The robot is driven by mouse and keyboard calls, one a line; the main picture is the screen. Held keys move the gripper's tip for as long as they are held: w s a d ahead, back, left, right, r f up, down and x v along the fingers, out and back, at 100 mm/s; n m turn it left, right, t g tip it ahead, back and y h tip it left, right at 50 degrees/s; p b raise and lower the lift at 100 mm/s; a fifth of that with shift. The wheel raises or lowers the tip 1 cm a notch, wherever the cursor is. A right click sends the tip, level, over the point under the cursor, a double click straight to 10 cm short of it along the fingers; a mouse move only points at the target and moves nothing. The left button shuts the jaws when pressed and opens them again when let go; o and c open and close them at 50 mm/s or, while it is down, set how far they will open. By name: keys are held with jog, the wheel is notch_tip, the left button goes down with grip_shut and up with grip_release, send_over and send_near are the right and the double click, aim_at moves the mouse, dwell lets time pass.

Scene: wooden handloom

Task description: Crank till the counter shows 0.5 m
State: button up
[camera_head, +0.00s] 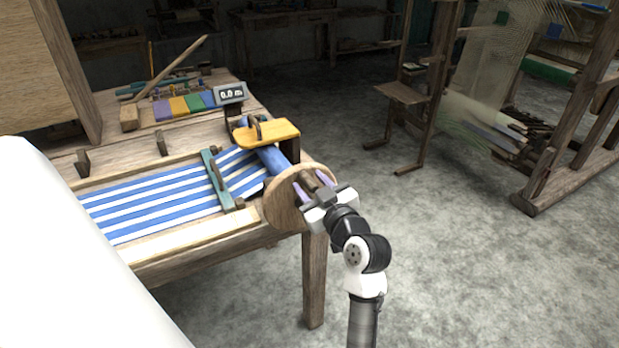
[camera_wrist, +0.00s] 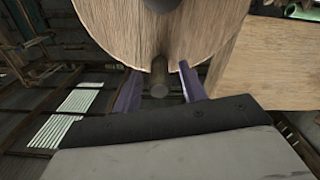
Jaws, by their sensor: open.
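The counter (camera_head: 230,93) is a small grey box at the back of the loom bench, and its display reads 0.0 m. The crank is a round wooden disc (camera_head: 282,208) at the right end of the blue roller (camera_head: 272,160). Its peg handle (camera_wrist: 160,78) sticks out from the disc towards my wrist. My gripper (camera_head: 313,187) is at the disc's outer face. Its purple fingers are open, one on each side of the peg, with a gap on both sides in the wrist view (camera_wrist: 158,85).
Blue-and-white striped cloth (camera_head: 150,200) lies across the bench. A yellow plate (camera_head: 267,133) sits above the roller. A bench leg (camera_head: 314,275) stands below the disc. A stool (camera_head: 403,93) and a wooden frame (camera_head: 590,130) stand to the right. The grey floor between is clear.

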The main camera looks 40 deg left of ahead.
jog(key=shift+w+a, duration=0.2)
jog(key=shift+a, duration=0.3)
grip_shut()
jog(key=shift+w, duration=0.1)
